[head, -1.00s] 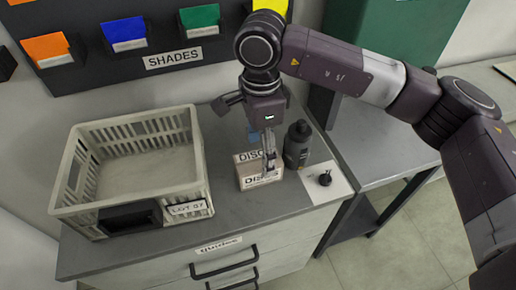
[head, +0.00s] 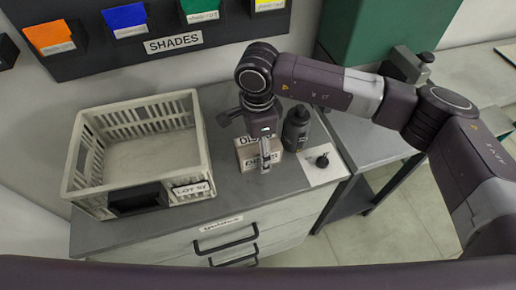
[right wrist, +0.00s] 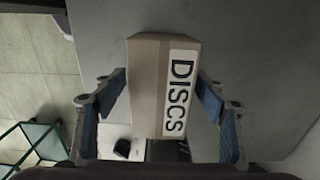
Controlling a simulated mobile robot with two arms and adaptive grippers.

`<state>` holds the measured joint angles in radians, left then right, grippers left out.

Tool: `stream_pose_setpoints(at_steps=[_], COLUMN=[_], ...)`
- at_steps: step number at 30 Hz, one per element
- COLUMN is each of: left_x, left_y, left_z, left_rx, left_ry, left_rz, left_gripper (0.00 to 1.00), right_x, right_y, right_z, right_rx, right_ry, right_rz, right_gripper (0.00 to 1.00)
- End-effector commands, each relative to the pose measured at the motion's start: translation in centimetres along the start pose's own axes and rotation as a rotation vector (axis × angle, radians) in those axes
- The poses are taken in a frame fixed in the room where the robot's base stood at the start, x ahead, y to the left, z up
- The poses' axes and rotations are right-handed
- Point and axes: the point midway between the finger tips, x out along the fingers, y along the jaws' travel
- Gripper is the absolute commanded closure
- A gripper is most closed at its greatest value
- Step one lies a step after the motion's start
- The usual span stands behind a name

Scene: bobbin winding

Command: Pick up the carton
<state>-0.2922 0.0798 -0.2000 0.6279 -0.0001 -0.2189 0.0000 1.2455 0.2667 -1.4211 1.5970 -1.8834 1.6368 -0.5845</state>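The carton (head: 246,158) is a small brown box with white DISCS labels, standing on the grey drawer-unit top. In the right wrist view the carton (right wrist: 146,88) lies between the two blue-padded fingers of my right gripper (right wrist: 161,84). A narrow gap shows on each side of it, so the fingers are open and straddle it. In the head view my right gripper (head: 265,150) points down at the carton and hides part of its label. My left gripper is out of view.
A dark bottle (head: 297,128) stands close to the right of the carton. A cream crate (head: 88,200), labelled LOT 07, stands at the left. Shade bins (head: 124,20) hang on the wall behind.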

Motion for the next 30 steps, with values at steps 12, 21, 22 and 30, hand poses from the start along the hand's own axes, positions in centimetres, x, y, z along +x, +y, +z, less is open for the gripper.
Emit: stream_pose_setpoints(at_steps=[12,21,22,30], left_x=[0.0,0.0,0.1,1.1], left_y=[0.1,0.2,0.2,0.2], left_z=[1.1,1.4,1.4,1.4], left_rx=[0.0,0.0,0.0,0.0], left_ry=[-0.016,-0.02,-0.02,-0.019], left_rz=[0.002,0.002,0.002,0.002], left_gripper=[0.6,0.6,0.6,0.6], right_x=[-0.1,-0.2,-0.3,-3.2], right_y=[0.0,-0.1,-0.1,-0.1], right_z=[0.0,0.0,0.0,0.0], right_rx=[0.0,0.0,0.0,-0.001], right_ry=[0.0,0.0,0.0,-0.001], right_rz=[0.0,-0.001,-0.001,-0.006], right_gripper=[0.81,0.88,0.88,0.88])
